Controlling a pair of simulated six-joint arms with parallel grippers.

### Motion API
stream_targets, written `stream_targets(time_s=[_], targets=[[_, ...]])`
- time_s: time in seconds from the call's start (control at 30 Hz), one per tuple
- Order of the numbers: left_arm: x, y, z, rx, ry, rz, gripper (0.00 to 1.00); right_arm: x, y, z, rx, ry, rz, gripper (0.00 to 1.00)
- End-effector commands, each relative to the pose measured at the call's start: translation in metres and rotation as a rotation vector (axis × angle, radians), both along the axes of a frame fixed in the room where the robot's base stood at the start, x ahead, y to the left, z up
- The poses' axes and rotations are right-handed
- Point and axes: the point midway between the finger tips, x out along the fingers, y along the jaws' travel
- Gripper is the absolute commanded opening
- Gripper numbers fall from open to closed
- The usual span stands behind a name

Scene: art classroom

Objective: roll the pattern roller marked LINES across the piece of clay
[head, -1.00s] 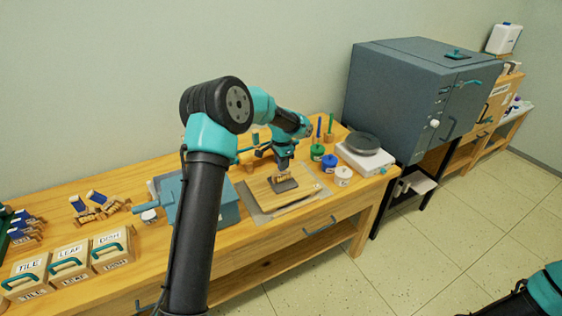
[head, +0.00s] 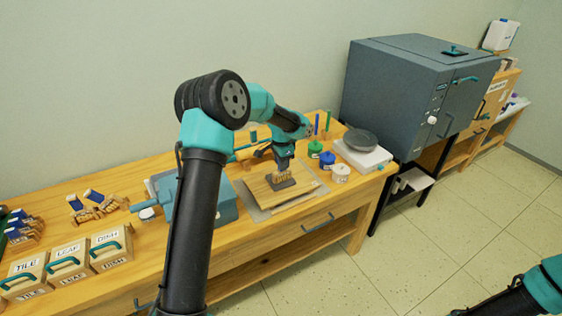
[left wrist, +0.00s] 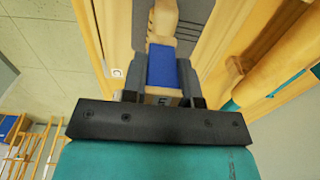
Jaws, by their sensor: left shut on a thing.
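My left gripper (head: 284,167) is over the wooden work board (head: 258,190) and points down. It is shut on a pattern roller (head: 283,177) with pale wooden parts. In the left wrist view, the roller's blue handle (left wrist: 162,66) sits between the two dark fingers (left wrist: 160,92), with its wooden part beyond. A dark grey slab of clay (head: 273,187) lies on the board under the roller. The roller is at or just above the clay; contact cannot be told. Its word mark is not readable. My right gripper is out of view.
A blue-grey device (head: 226,208) is left of the board. Jars (head: 327,160) and a scale (head: 372,158) are to its right. A kiln (head: 400,85) stands beyond.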

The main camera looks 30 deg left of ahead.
Motion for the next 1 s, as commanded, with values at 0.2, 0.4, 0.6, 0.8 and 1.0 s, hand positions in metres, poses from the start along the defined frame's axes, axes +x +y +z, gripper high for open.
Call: stream_targets(time_s=[0.2,0.4,0.6,0.8,1.0], targets=[[-0.004,-0.004,0.0,0.0,0.004,0.0,0.0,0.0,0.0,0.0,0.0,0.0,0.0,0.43],[-0.004,-0.005,0.0,0.0,0.002,0.0,0.0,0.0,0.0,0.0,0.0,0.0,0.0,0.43],[-0.004,-0.005,0.001,0.001,0.0,0.0,0.0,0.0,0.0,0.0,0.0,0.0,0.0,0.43],[-0.007,-0.009,0.0,0.001,0.0,-0.001,0.0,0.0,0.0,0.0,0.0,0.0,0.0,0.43],[-0.01,-0.015,-0.001,0.001,-0.001,-0.002,0.0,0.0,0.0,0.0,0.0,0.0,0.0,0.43]])
